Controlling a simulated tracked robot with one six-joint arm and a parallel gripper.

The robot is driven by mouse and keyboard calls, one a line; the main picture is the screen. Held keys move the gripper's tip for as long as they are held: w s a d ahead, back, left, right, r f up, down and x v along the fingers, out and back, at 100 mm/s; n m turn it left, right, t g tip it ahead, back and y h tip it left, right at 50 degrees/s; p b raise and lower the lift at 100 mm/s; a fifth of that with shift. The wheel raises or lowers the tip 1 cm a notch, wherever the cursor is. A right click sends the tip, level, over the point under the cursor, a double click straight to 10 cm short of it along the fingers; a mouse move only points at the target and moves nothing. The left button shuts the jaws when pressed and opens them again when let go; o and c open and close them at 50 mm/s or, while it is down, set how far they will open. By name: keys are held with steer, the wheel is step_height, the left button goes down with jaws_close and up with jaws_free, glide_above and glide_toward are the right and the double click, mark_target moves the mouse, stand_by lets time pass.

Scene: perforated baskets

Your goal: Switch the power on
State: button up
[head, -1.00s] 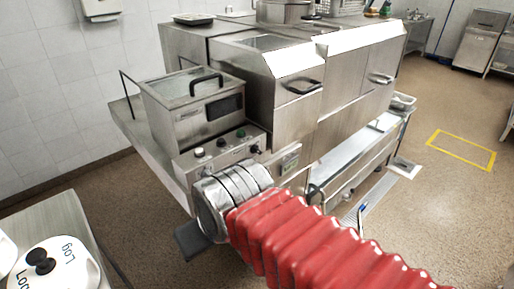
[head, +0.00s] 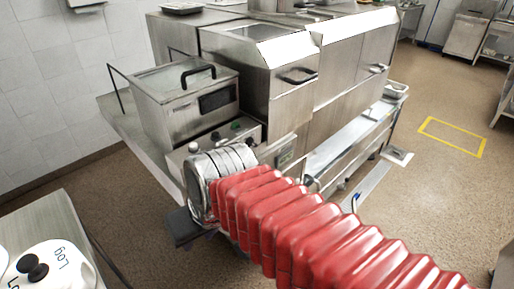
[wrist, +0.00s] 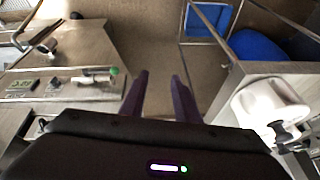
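A steel appliance (head: 185,100) with a lidded top and black handle stands on a counter at the left of the head view. Its sloped front panel (head: 222,140) carries a few small knobs or buttons, one green. My arm covers part of the panel's lower front. In the wrist view the panel (wrist: 70,88) is at the left, with a dark knob (wrist: 54,84) and a green-tipped control (wrist: 114,71). I cannot tell which is the power switch. My gripper (wrist: 159,75) is open and empty, its dark fingers pointing at the floor, right of the panel. The head view does not show its fingers clearly.
A side table with white round lidded containers (head: 50,265) stands at the lower left of the head view; one shows at right in the wrist view (wrist: 262,105). Larger steel machines (head: 280,80) adjoin the appliance.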

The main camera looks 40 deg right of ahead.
step_height(320, 180, down, 4)
steer(key=r+m+g+y, duration=0.1)
steer(key=m+g+y, duration=0.1)
steer(key=m, duration=0.1)
steer(key=m+t+h, duration=0.2)
steer(key=m+t, duration=1.3)
steer(key=m, duration=0.7)
glide_toward(255, 145)
steer(key=s, duration=0.5)
steer(key=shift+f, duration=0.15)
steer(key=shift+w+a, duration=0.1)
steer(key=shift+w+a, duration=0.2)
steer(key=shift+w, duration=6.6)
steer(key=shift+c, duration=0.6)
